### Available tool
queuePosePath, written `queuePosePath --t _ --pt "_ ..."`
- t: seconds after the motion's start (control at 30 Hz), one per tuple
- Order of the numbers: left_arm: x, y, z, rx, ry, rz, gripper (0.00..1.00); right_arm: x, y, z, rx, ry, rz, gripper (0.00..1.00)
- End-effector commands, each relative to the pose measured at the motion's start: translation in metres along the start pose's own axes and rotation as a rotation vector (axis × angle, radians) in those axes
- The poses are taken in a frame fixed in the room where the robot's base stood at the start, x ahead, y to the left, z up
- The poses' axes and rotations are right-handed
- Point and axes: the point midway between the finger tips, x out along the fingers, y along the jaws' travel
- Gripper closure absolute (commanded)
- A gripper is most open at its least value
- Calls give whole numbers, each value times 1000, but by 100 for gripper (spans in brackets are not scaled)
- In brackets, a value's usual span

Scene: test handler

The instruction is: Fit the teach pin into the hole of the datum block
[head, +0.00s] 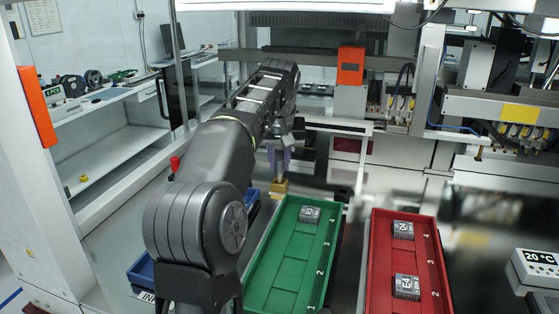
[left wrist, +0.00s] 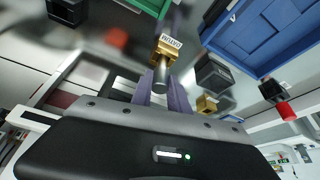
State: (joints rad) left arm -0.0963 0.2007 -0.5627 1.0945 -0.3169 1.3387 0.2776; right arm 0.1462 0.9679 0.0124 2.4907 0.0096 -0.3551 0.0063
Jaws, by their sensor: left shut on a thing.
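My left gripper (left wrist: 163,92) has purple fingers and is shut on the silver, round teach pin (left wrist: 162,74). In the left wrist view the pin's far end meets or overlaps the brass datum block (left wrist: 170,50), which has a white label; I cannot tell whether the pin is in the hole. In the head view my left gripper (head: 279,160) is above the brass datum block (head: 279,187), behind the green tray. My right gripper is not in view.
A green tray (head: 258,270) holds one dark module (head: 310,214). A red tray (head: 378,262) at the right holds two modules. A blue tray (head: 139,271) is partly hidden by my left arm. A second brass piece (left wrist: 206,104) shows beside my fingers in the left wrist view.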

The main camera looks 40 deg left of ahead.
Motion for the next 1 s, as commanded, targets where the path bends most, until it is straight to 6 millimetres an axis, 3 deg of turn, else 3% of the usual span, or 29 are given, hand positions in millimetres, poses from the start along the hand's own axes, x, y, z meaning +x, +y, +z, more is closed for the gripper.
queuePosePath --t 0.53,0.57,0.87,1.0 --pt "13 0 5 -1 1 0 100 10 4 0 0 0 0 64" --pt "13 0 5 -1 1 0 79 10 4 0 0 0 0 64" --pt "12 0 5 0 1 0 54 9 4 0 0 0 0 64" --pt "12 0 5 0 1 0 54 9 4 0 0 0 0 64"
